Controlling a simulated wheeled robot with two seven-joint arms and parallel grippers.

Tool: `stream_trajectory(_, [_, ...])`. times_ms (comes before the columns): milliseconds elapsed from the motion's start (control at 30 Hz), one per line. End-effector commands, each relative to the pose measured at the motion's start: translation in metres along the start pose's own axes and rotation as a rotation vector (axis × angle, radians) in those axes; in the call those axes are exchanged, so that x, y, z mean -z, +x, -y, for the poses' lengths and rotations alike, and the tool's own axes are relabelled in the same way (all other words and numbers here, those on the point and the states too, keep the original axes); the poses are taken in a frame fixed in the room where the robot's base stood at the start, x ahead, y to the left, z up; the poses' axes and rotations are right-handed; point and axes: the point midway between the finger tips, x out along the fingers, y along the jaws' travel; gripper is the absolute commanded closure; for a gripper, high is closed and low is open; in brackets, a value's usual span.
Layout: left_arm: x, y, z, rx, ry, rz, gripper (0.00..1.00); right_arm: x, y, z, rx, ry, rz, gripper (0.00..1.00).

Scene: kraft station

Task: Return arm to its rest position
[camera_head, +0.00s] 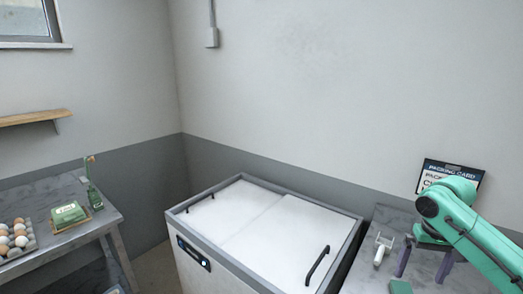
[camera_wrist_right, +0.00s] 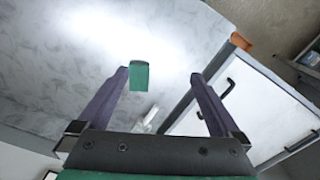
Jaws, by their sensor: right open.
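My right gripper (camera_head: 422,274) is at the right of the head view, at the end of my green arm, over the grey marbled table (camera_head: 385,219). Its two purple fingers are spread apart with nothing held between them. In the right wrist view the open gripper (camera_wrist_right: 160,76) frames a small green block (camera_wrist_right: 140,76), which lies on the table beyond the fingertips. The block also shows at the bottom edge of the head view (camera_head: 400,287). My left gripper does not show.
A white chest freezer (camera_head: 282,233) with dark handles stands left of this table. A white tool-like object (camera_head: 380,250) lies near my gripper. A packing card (camera_head: 436,172) stands behind my arm. Another table (camera_head: 84,207) at left holds eggs (camera_head: 14,236) and a green carton (camera_head: 68,213).

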Motion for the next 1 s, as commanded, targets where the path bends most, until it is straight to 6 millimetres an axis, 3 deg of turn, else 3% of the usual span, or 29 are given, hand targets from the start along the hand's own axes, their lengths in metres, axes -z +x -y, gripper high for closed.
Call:
stream_trajectory(267, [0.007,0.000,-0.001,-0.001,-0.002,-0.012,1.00,-0.007,0.041,0.039,-0.021,-0.163,-0.012,0.00])
stream_trajectory(467, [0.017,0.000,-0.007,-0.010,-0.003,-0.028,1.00,-0.025,0.083,0.082,-0.011,-0.330,-0.036,0.00])
stream_trajectory(667, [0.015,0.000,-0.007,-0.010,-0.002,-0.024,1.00,-0.064,0.131,0.136,0.051,-0.514,-0.094,0.00])
stream_trajectory(800, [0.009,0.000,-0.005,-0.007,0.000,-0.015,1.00,-0.104,0.157,0.168,0.123,-0.601,-0.163,0.00])
stream_trajectory(900, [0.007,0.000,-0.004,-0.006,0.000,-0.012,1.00,-0.130,0.167,0.175,0.158,-0.612,-0.215,0.00])
stream_trajectory(1000, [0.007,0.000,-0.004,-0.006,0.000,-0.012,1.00,-0.150,0.172,0.170,0.165,-0.595,-0.256,0.00])
